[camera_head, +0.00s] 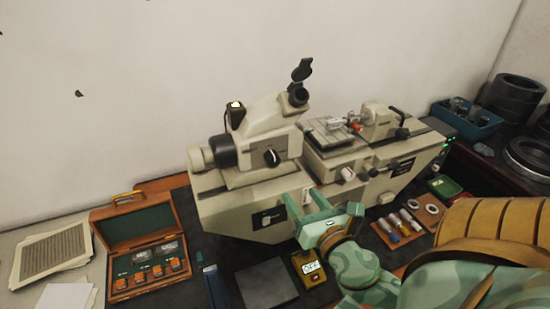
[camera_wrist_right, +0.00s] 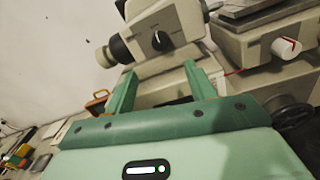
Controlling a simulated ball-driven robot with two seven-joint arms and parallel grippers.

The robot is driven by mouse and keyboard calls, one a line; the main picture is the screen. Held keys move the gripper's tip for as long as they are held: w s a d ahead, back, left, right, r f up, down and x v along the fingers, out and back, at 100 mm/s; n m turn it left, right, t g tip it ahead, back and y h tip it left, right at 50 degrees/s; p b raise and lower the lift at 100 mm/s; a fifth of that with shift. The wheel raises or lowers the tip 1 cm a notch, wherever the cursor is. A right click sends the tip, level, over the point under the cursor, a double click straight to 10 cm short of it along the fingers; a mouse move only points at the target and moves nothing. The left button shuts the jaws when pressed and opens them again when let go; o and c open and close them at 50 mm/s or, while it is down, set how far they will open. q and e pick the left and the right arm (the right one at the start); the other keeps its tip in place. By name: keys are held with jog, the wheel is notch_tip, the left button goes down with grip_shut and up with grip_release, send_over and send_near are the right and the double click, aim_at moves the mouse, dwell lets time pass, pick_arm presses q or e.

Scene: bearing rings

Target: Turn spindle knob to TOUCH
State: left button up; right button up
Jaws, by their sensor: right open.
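The measuring machine (camera_head: 240,205) stands on the bench against the wall. I cannot tell which control is the spindle knob, and no TOUCH lettering is readable. A black knob (camera_head: 271,157) with a white pointer line sits on the eyepiece housing; it also shows in the wrist view (camera_wrist_right: 161,40). A pale round knob (camera_head: 347,174) sits lower on the machine's front; it shows in the wrist view (camera_wrist_right: 285,47) with a red mark. My right gripper (camera_head: 305,197) is open and empty in front of the machine, below the black knob and apart from both knobs. My left gripper is not in view.
An open wooden case (camera_head: 140,225) stands left of the machine. A small yellow meter (camera_head: 308,268) and a grey plate (camera_head: 266,287) lie in front. A wooden tray (camera_head: 385,236) with tools and rings sits front right. A blue bin (camera_head: 466,118) and black rings (camera_head: 513,97) are at right.

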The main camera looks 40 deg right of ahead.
jog(key=p, duration=0.1)
send_near(275, 161)
jog(key=p+x, duration=0.1)
jog(key=x, duration=0.6)
jog(key=shift+w+d, duration=0.1)
jog(key=shift+x, duration=0.8)
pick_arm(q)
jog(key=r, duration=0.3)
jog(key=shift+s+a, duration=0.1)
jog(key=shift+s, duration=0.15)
pick_arm(e)
jog(key=shift+f, duration=0.1)
jog(key=c, duration=1)
